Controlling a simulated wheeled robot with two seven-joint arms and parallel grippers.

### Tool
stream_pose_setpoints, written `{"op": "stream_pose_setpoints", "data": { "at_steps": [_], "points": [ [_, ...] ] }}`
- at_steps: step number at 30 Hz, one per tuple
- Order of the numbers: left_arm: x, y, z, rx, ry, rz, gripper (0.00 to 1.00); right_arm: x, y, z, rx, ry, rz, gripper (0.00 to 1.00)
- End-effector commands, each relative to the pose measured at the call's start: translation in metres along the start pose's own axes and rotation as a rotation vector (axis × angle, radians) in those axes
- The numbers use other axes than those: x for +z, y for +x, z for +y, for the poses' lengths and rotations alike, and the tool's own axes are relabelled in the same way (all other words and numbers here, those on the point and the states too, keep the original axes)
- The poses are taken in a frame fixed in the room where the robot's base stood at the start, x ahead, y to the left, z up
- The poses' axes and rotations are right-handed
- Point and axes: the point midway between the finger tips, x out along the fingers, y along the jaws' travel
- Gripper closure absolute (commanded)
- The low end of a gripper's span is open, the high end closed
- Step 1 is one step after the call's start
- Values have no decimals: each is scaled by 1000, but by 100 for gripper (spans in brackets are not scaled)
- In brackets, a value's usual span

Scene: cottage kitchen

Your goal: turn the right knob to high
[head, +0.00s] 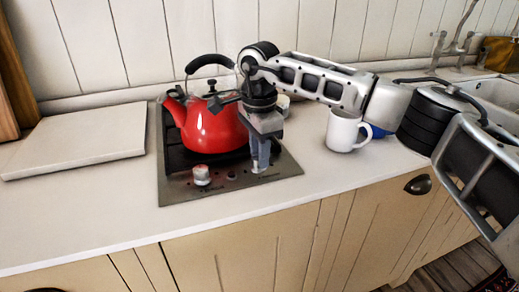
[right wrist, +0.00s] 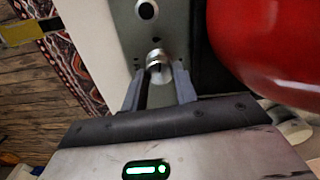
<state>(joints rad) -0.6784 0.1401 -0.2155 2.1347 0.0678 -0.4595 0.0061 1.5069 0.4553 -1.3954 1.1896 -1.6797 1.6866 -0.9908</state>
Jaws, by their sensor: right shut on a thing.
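The hob (head: 176,190) is a dark plate set in the white counter, with two knobs at its front edge. The right knob (head: 257,169) is small and pale and sits under my right gripper (head: 260,161). The gripper points down, and its fingers are shut on the knob. In the right wrist view the silvery knob (right wrist: 157,58) shows between the two fingertips (right wrist: 159,73). The fingers hide part of the knob, and I cannot read its setting. My left gripper is in neither view.
The left knob (head: 201,175) stands free. A red kettle (head: 208,128) with a black handle sits on the hob, close behind my right gripper. A white mug (head: 343,132) and a blue item (head: 378,132) stand to the right. A pale board (head: 85,141) lies at left.

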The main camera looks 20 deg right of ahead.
Motion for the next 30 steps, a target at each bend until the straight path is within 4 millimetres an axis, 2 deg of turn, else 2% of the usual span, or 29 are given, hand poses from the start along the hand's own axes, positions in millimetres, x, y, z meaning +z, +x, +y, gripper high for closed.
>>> {"op": "stream_pose_setpoints", "data": {
  "at_steps": [12,28,29,30],
  "points": [
    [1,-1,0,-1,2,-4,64,1,-2,-1,-4,-183,-3,94],
    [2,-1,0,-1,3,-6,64,1,-2,-2,-5,-206,-4,94],
    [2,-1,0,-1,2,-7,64,1,-2,-2,-5,-206,-4,69],
    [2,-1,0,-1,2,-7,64,1,-2,-2,-5,-206,-4,58]
  ]
}}
